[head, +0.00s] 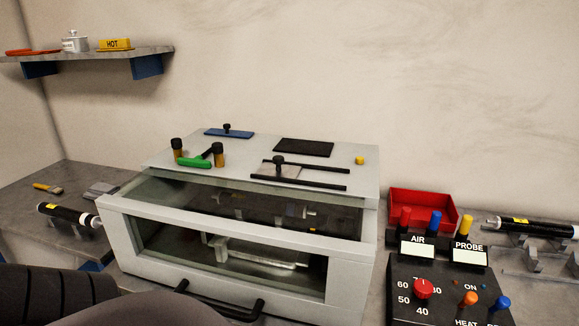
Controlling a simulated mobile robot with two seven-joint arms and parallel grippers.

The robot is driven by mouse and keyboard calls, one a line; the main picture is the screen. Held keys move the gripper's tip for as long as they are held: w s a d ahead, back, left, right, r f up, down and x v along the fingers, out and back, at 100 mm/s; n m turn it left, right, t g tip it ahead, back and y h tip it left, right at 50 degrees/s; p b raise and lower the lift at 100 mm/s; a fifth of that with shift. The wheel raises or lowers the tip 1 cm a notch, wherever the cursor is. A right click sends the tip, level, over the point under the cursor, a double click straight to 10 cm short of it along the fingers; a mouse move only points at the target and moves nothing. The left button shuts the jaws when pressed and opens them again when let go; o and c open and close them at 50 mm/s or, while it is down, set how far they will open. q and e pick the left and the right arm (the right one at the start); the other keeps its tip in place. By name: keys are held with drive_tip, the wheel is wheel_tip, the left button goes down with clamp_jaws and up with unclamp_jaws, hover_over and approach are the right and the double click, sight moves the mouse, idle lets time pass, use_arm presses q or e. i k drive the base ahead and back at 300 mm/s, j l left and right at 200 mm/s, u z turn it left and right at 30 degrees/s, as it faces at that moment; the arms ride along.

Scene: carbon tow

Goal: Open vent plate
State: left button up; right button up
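A grey oven-like box (115,228) with a glass front stands on the bench. On its top, a small grey plate with a black knob (279,162) sits between two dark rails (300,183), toward their left end; it looks like the vent plate. The rails run on to the right past it. A blue plate with a black knob (229,134) and a flat black rectangle (303,147) are farther back on the top. Neither of my grippers is in view. Dark, rounded parts, probably mine, fill the lower left corner.
A green-handled piece (195,162) between brown, black-capped posts stands left on the box top. A black handle (220,308) juts from the front. A control box (440,300) and red tray (422,204) are on the right. A shelf (90,54) hangs upper left.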

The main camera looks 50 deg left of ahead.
sight(277, 168)
drive_tip(key=u, duration=1.65)
